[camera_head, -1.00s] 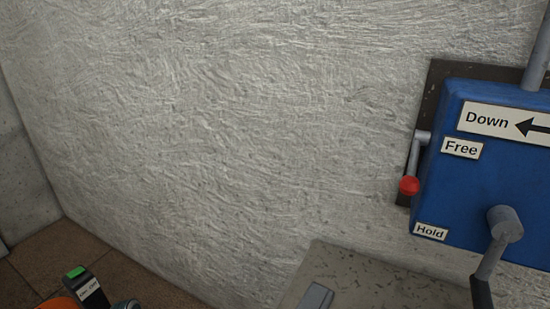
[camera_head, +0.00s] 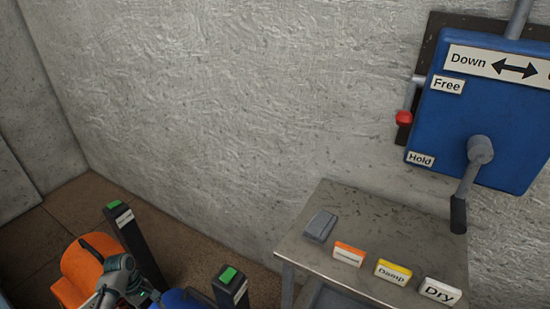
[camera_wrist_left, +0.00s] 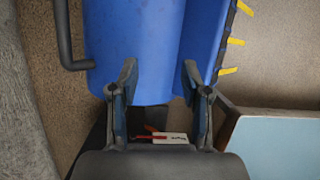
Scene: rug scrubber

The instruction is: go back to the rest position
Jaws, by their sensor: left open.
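My left arm shows at the lower left of the head view, its grey wrist end (camera_head: 122,280) beside a blue rounded thing (camera_head: 184,299). In the left wrist view my left gripper (camera_wrist_left: 160,77) is open, with its two fingers apart. A large blue rounded body (camera_wrist_left: 140,45) lies beyond the fingertips. I cannot tell whether the fingers touch it. Nothing is clearly held between them. My right gripper is not in view.
Dark posts with green tops (camera_head: 124,240) stand by the arm. A metal table (camera_head: 370,222) carries a grey block (camera_head: 320,226) and orange, yellow and white label blocks. A blue crank box (camera_head: 480,120) with a red-knobbed lever (camera_head: 404,118) hangs on the wall.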

